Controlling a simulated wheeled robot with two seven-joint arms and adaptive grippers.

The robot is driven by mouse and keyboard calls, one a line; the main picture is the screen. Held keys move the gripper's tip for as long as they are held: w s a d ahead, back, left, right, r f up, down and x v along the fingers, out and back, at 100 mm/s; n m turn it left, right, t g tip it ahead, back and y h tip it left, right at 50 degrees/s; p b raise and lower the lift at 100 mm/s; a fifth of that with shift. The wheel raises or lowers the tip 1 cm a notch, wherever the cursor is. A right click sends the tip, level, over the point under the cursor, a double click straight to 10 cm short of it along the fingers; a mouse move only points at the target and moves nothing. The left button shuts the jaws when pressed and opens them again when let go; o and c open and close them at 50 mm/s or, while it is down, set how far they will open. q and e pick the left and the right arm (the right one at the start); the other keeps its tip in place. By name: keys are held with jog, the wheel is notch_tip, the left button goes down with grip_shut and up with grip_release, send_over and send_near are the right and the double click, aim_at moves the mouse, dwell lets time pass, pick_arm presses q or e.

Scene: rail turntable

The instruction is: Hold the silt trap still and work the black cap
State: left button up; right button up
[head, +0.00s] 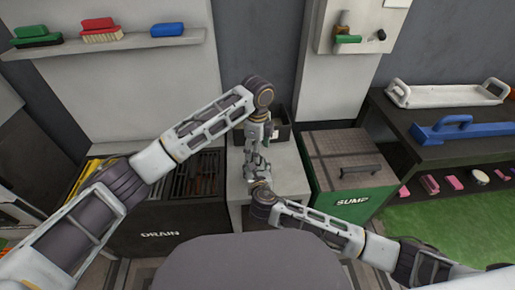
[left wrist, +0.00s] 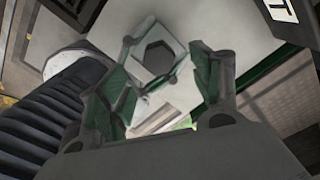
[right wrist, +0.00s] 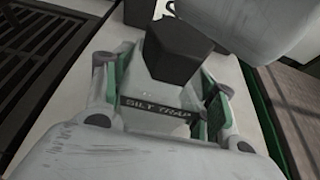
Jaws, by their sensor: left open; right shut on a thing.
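The silt trap (right wrist: 155,108) is a grey piece with a dark label band, in the right wrist view. The black cap (right wrist: 178,52) sits on its top. My right gripper (right wrist: 157,95) is shut on the silt trap, its green-padded fingers on either side. My left gripper (left wrist: 160,95) is open. In the head view the grippers meet and largely hide the trap.
A pale bench (head: 290,178) lies under the grippers, with a black bin (head: 283,133) behind. The DRAIN grate (head: 193,178) is on the left, the green SUMP box (head: 345,180) on the right.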

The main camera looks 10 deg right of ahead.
pick_arm(q)
jog(key=shift+n, duration=2.5)
jog(key=shift+w+n, duration=0.1)
jog(key=shift+n, duration=0.4)
jog(key=n, duration=0.3)
jog(key=shift+w+n, duration=0.15)
jog(key=shift+n, duration=1.35)
jog(key=shift+n, duration=0.8)
jog(key=shift+a+n, duration=0.1)
jog(key=shift+n, duration=2.1)
